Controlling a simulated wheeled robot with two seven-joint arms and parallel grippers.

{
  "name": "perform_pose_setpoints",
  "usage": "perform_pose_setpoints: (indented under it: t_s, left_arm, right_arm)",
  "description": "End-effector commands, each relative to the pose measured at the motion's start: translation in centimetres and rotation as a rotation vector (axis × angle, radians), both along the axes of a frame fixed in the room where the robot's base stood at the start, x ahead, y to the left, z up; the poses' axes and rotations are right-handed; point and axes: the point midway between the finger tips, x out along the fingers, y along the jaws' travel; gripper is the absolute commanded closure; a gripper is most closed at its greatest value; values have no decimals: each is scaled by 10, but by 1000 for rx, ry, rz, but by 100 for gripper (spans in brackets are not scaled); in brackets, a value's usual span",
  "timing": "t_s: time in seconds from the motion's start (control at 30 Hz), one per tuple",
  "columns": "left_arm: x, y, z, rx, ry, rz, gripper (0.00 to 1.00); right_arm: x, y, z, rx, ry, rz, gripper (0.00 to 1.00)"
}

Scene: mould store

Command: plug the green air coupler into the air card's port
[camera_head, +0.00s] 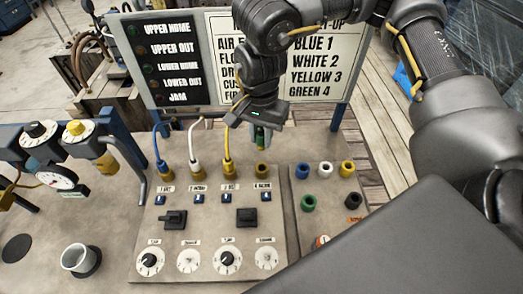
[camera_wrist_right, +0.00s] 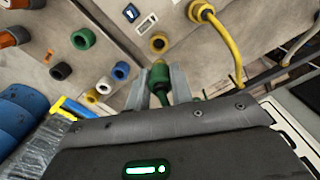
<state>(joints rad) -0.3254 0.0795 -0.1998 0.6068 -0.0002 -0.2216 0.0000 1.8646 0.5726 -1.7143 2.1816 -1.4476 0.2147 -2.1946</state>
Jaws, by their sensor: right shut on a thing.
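The green air coupler (camera_wrist_right: 160,76) is between the fingers of my right gripper (camera_wrist_right: 161,88) in the wrist view. In the head view the right gripper (camera_head: 262,134) is above the back edge of the control panel, with a bit of the green coupler showing below it. A brass-ringed port (camera_wrist_right: 158,43), open and empty, lies just ahead of the coupler in the wrist view; a small gap seems to separate them. In the head view this port (camera_head: 262,170) is fourth in the row, right of the yellow one. The coupler's tip is partly hidden by the gripper in the head view. The left gripper is not in view.
Blue (camera_head: 162,165), white (camera_head: 195,168) and yellow (camera_head: 228,168) couplers with hoses fill the neighbouring ports. A side block (camera_head: 330,225) carries several coloured rings. A sign (camera_head: 315,70) listing "GREEN 4" stands behind. Gauge (camera_head: 57,180) and cup (camera_head: 80,258) stand left.

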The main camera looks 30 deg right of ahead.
Motion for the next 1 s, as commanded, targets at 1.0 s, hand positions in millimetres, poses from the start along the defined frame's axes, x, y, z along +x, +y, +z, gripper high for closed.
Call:
perform_pose_setpoints:
  t_s: [1.0]
  left_arm:
    - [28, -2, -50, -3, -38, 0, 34]
  right_arm:
    - [-4, 0, -64, 3, -3, -61, 100]
